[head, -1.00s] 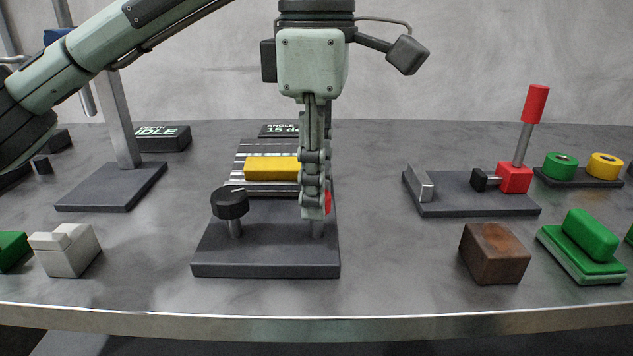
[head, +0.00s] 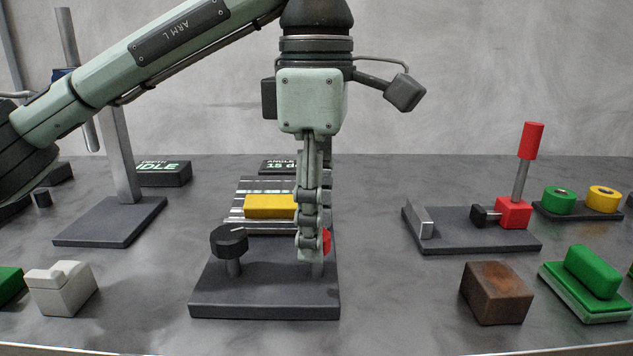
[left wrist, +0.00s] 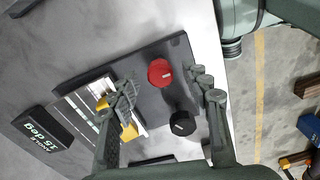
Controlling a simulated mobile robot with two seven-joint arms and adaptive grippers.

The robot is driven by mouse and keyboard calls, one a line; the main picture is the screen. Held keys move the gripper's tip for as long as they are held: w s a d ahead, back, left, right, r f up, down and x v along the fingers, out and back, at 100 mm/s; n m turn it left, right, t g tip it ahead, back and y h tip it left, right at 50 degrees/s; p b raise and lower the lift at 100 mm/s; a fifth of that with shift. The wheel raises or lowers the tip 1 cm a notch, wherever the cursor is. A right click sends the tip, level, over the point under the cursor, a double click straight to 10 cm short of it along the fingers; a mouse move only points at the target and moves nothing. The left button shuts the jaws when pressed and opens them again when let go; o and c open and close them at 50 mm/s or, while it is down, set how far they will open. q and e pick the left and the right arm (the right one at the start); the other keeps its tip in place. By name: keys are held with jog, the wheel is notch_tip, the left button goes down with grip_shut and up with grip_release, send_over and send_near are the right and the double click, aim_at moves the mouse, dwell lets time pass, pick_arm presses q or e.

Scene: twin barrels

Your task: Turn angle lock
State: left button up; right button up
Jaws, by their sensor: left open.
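The angle fixture has a dark base plate (head: 265,300) with a black knob (head: 229,241) on a post at the left and a red knob (head: 327,242) at the right. My left gripper (head: 311,255) points down at the red knob and hides most of it in the head view. In the left wrist view the red knob (left wrist: 160,72) lies between the spread fingers of my left gripper (left wrist: 162,82), and the black knob (left wrist: 182,123) is beside it. Contact cannot be told. The angle display (left wrist: 40,133) reads 15 deg. My right gripper is not in view.
A yellow block (head: 270,206) sits on the ribbed metal part behind the knobs. A post stand (head: 110,220) is at the left, a red lever fixture (head: 470,235) at the right. A brown block (head: 496,293) and green block (head: 590,270) stand front right.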

pick_arm(q)
notch_tip(320, 180, up, 12)
jog(key=shift+f, duration=0.25)
dwell(0.3)
